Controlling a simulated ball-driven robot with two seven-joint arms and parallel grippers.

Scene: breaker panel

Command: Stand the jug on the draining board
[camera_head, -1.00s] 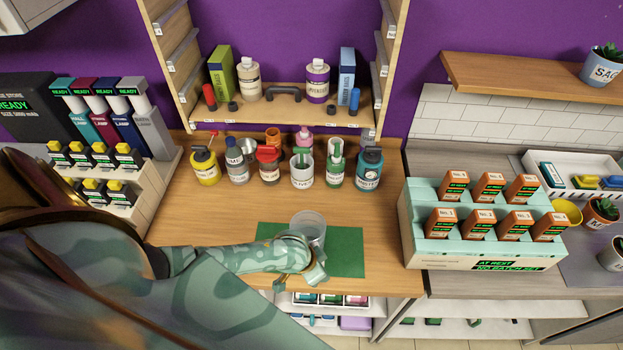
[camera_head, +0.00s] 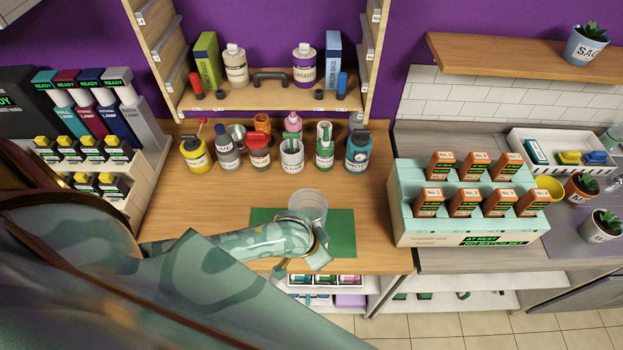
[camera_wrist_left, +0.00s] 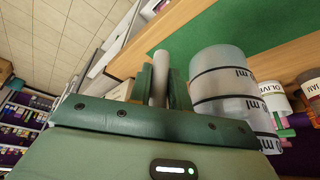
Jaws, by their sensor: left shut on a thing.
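The jug (camera_head: 310,203) is a clear, greyish measuring jug with dark bands and "ml" marks. In the head view it is upright over the green mat (camera_head: 342,228) on the wooden counter; whether its base touches the mat is hidden. My left gripper (camera_head: 318,258) is at the jug's near side, partly covering it. In the left wrist view the jug (camera_wrist_left: 225,90) is beside my left gripper (camera_wrist_left: 163,88), whose fingers are shut on a pale upright bar, apparently the jug's handle. I cannot pick out the draining board with certainty. My right gripper is not in view.
Several bottles and pots (camera_head: 290,155) stand behind the mat. A mint rack of orange boxes (camera_head: 408,226) stands to the right. Beyond it are a white tray (camera_head: 515,140), a yellow bowl (camera_head: 549,188), potted plants (camera_head: 602,226) and a grey-violet surface (camera_head: 575,250).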

